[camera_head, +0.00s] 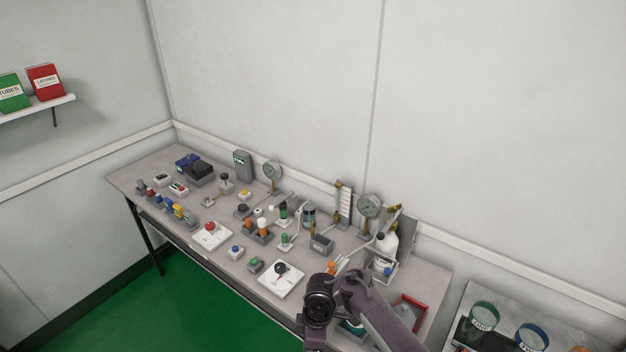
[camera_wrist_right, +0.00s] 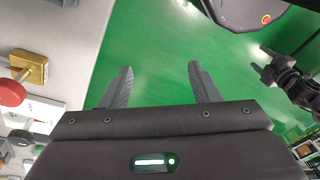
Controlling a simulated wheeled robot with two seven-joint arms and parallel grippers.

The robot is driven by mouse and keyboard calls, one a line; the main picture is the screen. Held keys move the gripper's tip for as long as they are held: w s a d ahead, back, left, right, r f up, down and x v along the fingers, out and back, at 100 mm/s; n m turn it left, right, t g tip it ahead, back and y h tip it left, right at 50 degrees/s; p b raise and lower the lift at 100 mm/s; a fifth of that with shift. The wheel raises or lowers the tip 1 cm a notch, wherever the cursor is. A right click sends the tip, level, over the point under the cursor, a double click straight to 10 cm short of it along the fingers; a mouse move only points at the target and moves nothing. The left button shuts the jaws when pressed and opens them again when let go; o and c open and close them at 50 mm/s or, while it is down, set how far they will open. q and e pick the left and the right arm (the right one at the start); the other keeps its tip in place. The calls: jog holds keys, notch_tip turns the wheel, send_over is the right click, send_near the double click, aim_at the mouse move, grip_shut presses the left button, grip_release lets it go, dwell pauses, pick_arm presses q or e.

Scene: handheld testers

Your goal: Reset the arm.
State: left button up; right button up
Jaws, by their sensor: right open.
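My right gripper (camera_wrist_right: 160,85) is open in the right wrist view, with its two grey fingers spread apart and nothing between them. It is over the green floor, beside the workbench (camera_wrist_right: 60,65). In the head view my right arm (camera_head: 375,310) comes in from the bottom right and bends in front of the bench's right part; its fingers do not show there. A dark gripper-like part, apparently my left gripper (camera_wrist_right: 268,68), shows at the right of the wrist view, small and unclear. No left arm shows in the head view.
The long bench (camera_head: 190,255) carries buttons, switches and stands. A gauge (camera_head: 369,206), a white bottle (camera_head: 387,244) and a red tray (camera_head: 411,310) are near my right arm. A second table with cups (camera_head: 484,316) stands at right. Open green floor (camera_head: 200,310) lies in front.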

jog(key=s+d+f+m+y+b, duration=0.1)
jog(key=s+d+f+m, duration=0.2)
jog(key=s+f, duration=0.5)
jog(key=s+d+f+m+y+b, duration=0.15)
jog(key=s+f+m, duration=0.3)
jog(key=f, duration=0.55)
jog(key=s+d+f+m+b, duration=0.1)
jog(key=s+d+f+m, duration=0.2)
jog(key=s+f, duration=0.55)
pick_arm(q)
notch_tip(320, 180, down, 6)
jog(key=s+b, duration=0.1)
jog(key=b, duration=0.1)
pick_arm(e)
jog(key=s+d+f+m+t+h, duration=0.1)
jog(key=s+d+f+m+h, duration=0.1)
jog(key=s+d+f, duration=0.3)
jog(key=s+d+f+m+t+h, duration=0.1)
jog(key=s+d+f, duration=0.4)
jog(key=s+d, duration=0.6)
jog(key=s+m+h, duration=0.1)
jog(key=s, duration=0.2)
jog(key=shift+s+f+m, duration=0.15)
jog(key=shift+s+m, duration=0.2)
pick_arm(q)
jog(key=shift+f, duration=0.1)
pick_arm(e)
jog(key=shift+c, duration=0.5)
